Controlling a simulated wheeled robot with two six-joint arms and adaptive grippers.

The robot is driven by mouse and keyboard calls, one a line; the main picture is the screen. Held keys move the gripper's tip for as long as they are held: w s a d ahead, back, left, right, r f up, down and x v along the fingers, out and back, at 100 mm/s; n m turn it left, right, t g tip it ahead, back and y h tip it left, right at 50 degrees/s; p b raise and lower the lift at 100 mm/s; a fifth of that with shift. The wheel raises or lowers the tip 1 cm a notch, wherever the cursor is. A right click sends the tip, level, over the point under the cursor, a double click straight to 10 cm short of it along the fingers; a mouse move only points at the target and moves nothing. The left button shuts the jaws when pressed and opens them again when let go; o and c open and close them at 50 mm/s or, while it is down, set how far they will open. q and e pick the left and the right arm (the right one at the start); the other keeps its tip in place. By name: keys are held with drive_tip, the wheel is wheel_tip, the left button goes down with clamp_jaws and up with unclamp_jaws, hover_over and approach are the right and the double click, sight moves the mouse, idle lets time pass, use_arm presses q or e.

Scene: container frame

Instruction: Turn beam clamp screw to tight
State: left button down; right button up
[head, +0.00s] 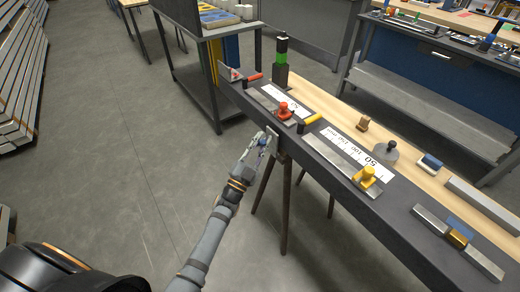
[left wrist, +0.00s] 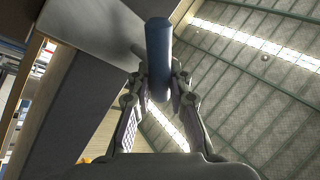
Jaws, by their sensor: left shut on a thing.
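The beam clamp (head: 273,133) is a small grey metal piece at the near side face of the long dark beam (head: 320,172). My left gripper (head: 264,141) reaches up to it from below in the head view and covers most of it. In the left wrist view a dark blue cylindrical handle (left wrist: 158,48), seemingly the clamp's screw handle, stands between the two fingers of my left gripper (left wrist: 160,88). The fingers are shut on it from both sides. I cannot tell the screw's turn position. My right gripper is not in view.
A trestle leg (head: 286,205) stands below the beam. The floor (head: 110,150) to the left is clear.

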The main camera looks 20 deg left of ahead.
use_arm(q)
drive_tip(key=m+h+b, duration=0.2)
drive_tip(key=m, duration=0.1)
drive_tip(key=f+m+h+b, duration=0.1)
drive_tip(key=m+h+b, duration=0.1)
drive_tip(key=m, duration=0.1)
drive_tip(key=shift+s+d+f, duration=0.1)
drive_tip(key=shift+d+f, duration=0.05)
drive_tip(key=shift+f, duration=0.05)
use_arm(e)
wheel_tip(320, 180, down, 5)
use_arm(q)
drive_tip(key=m+g+h+b, duration=0.1)
drive_tip(key=m+h+b, duration=0.1)
drive_tip(key=m, duration=0.1)
drive_tip(key=m+g+h+b, duration=0.1)
drive_tip(key=m+h+b, duration=0.2)
drive_tip(key=m, duration=0.1)
drive_tip(key=shift+s+d+f+m+g+h, duration=0.1)
drive_tip(key=shift+f+m+g+h, duration=0.1)
drive_tip(key=shift+m+g+h, duration=0.15)
drive_tip(key=shift+m+g+h+b, duration=0.55)
drive_tip(key=shift+m+g, duration=0.2)
drive_tip(key=shift+m, duration=0.4)
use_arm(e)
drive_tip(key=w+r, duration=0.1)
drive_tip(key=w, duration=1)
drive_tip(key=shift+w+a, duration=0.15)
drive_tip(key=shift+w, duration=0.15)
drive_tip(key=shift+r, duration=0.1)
